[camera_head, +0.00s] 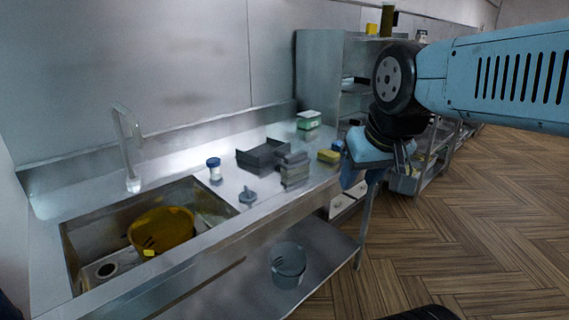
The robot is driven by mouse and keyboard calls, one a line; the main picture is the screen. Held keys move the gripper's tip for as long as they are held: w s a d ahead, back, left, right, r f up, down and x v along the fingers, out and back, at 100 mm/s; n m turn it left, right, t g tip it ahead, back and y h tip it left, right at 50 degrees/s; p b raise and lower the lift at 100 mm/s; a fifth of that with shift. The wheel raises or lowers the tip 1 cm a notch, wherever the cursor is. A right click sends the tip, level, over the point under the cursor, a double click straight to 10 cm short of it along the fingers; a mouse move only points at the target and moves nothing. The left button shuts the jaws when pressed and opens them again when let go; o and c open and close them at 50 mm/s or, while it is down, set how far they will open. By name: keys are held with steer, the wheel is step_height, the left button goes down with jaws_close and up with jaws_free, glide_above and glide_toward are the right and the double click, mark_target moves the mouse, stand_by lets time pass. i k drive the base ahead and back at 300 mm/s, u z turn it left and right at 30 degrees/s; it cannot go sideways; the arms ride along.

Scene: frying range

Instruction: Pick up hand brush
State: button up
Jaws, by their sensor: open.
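A small grey-blue object with a knob on top (247,197) stands on the steel counter near its front edge, right of the sink. It looks like the hand brush, but it is too small to be sure. My gripper (361,178) hangs pointing down at the counter's right end, well to the right of that object and apart from it. It is open, and I see nothing held in it. Its fingers are partly hidden by their own blue housing.
The sink (85,236) holds a yellow bowl (163,230). On the counter (215,215) are a blue-lidded jar (214,168), a dark tray (262,158), a grey stack (294,170), a yellow sponge (328,156) and a green box (308,119). A grey bucket (288,265) stands below. Floor at right is clear.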

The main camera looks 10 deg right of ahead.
mark_target(295, 164)
steer(key=i, duration=0.85)
steer(key=z, duration=0.05)
